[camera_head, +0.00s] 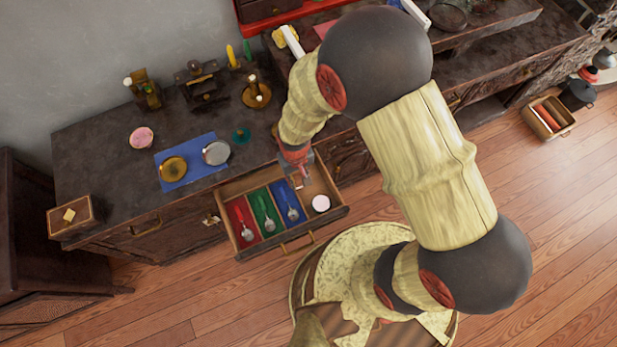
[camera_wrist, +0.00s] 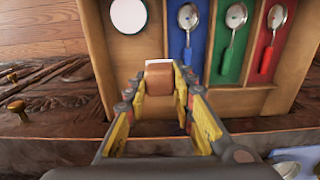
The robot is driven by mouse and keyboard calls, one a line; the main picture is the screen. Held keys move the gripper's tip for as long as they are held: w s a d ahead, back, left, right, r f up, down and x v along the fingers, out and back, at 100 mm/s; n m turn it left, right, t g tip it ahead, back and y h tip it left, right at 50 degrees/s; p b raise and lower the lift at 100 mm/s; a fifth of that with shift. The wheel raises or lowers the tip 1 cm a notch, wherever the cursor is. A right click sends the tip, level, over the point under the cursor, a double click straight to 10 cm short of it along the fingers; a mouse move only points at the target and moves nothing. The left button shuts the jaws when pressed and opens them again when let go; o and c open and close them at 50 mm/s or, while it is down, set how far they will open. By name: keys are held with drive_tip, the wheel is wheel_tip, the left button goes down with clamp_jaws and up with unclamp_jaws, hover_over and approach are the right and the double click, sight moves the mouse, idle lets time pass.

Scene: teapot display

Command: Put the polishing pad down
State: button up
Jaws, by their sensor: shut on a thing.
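The polishing pad (camera_wrist: 159,77) appears to be the small brown block with a white edge in the wrist view. My gripper (camera_head: 298,176) is shut on it, one finger on each side. In the head view the gripper is over the right part of the open drawer (camera_head: 287,246), and the pad is hardly visible there. In the wrist view the pad appears near the drawer's inner end, by the plain compartment (camera_wrist: 116,62). I cannot tell whether it touches the drawer floor.
The drawer's red, green and blue compartments each hold a spoon. A white round thing (camera_head: 320,203) lies in the plain compartment. On the cabinet top, a blue mat (camera_head: 190,176) bears a gold disc (camera_head: 173,169) and a silver disc (camera_head: 216,152). A pink round thing (camera_head: 141,138) lies left.

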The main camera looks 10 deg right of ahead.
drive_tip(key=w+d+f, duration=0.1)
drive_tip(key=f, duration=0.1)
drive_tip(key=w+d+f+b, duration=0.2)
drive_tip(key=f, duration=0.1)
drive_tip(key=shift+w+d+f, duration=0.2)
drive_tip(key=shift+w+f, duration=0.1)
drive_tip(key=f+b, duration=0.1)
drive_tip(key=f, duration=0.1)
drive_tip(key=f+b, duration=0.1)
drive_tip(key=shift+w+d+f+b, duration=0.15)
drive_tip(key=shift+d+f+b, duration=0.05)
drive_tip(key=shift+f+b, duration=0.2)
drive_tip(key=shift+r, duration=0.1)
drive_tip(key=o, duration=1.1)
wheel_tip(320, 180, up, 12)
drive_tip(key=p, duration=0.5)
drive_tip(key=shift+r, duration=0.1)
